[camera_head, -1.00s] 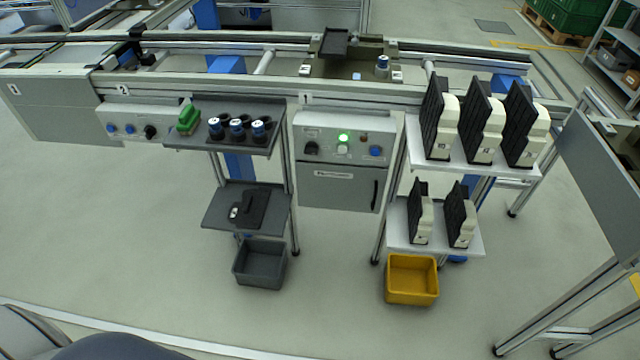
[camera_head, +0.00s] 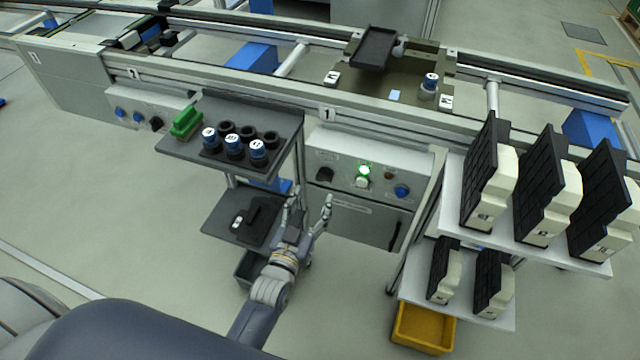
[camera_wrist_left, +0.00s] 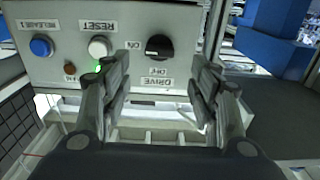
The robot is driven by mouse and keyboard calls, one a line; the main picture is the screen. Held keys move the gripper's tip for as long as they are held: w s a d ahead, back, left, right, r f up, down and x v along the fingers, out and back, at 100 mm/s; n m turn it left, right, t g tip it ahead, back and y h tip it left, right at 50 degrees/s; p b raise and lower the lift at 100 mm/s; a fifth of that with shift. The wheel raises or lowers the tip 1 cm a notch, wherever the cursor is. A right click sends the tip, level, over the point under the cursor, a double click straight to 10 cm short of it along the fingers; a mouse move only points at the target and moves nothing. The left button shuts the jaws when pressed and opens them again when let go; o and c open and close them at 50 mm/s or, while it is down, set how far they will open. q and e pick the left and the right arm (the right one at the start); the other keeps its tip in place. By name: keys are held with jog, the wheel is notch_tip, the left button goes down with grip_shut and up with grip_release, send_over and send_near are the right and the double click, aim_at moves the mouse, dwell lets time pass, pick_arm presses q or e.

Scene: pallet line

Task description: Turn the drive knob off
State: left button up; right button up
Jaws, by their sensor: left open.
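The black drive knob (camera_head: 325,174) is on the left of the grey control panel (camera_head: 340,152), below the conveyor. In the left wrist view the drive knob (camera_wrist_left: 160,47) shows with ON, OFF and DRIVE labels around it. Its exact setting is hard to read. My left gripper (camera_head: 309,199) is open and empty, in front of and below the panel's left part. In the left wrist view its fingers (camera_wrist_left: 160,65) stand apart, one on each side of the knob's line, and seem short of touching it. My right gripper is not in view.
A lit green lamp (camera_head: 364,170), a white reset button (camera_wrist_left: 98,46) and a blue button (camera_head: 401,191) sit beside the knob. A dark shelf (camera_head: 185,150) with bottles stands left of the gripper; a white rack (camera_head: 452,205) with black-and-white parts stands right.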

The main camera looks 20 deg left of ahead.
aim_at(323, 180)
pick_arm(q)
jog(key=w, duration=0.5)
jog(key=shift+d, duration=0.15)
jog(key=shift+w+f, duration=0.1)
jog(key=shift+w, duration=0.6)
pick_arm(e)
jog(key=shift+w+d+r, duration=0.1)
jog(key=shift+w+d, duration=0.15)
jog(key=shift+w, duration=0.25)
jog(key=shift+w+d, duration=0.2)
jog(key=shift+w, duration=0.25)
pick_arm(q)
jog(key=shift+c, duration=0.2)
jog(key=c, duration=1)
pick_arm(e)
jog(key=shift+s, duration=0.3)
